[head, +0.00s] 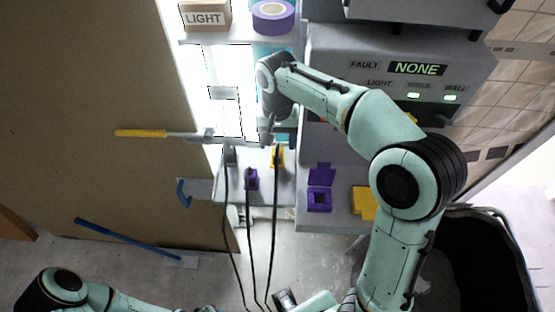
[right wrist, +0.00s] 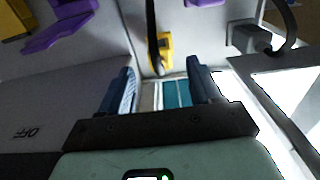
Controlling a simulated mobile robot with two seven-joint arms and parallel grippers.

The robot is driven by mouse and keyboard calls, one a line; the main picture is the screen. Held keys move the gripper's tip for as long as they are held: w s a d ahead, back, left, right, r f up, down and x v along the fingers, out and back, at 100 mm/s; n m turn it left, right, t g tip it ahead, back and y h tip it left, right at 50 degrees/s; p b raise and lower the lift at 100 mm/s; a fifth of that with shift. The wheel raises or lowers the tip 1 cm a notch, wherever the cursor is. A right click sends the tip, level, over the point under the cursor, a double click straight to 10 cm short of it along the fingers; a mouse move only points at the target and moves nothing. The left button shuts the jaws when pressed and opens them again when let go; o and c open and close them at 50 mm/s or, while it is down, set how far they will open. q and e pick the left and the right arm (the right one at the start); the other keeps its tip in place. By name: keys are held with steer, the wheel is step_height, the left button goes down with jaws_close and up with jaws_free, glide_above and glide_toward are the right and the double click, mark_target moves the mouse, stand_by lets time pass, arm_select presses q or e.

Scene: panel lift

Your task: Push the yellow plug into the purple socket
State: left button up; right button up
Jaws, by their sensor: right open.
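The yellow plug (head: 277,157) hangs with a black cable at the grey ledge; it also shows in the right wrist view (right wrist: 160,52), just beyond the fingertips. My right gripper (head: 270,140) is right above it in the head view, its fingers partly hidden by the wrist. In the right wrist view my right gripper (right wrist: 162,85) is open with nothing between its fingers. The purple socket (head: 319,201) is on the grey panel right of the plug, its purple lid raised. Purple parts show at upper left in the wrist view (right wrist: 62,30).
A purple plug (head: 251,180) and a grey plug (head: 230,155) hang left of the yellow one. A yellow socket part (head: 363,203) is right of the purple socket. A yellow-handled bar (head: 141,133) is at left. The box above reads NONE (head: 417,69).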

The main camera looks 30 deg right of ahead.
mark_target(278, 151)
steer(key=shift+f, duration=1.15)
step_height(278, 151, down, 5)
steer(key=shift+w+d+f+b, duration=0.1)
steer(key=shift+w+b, duration=0.05)
steer(key=shift+b, duration=0.25)
steer(key=c, duration=0.9)
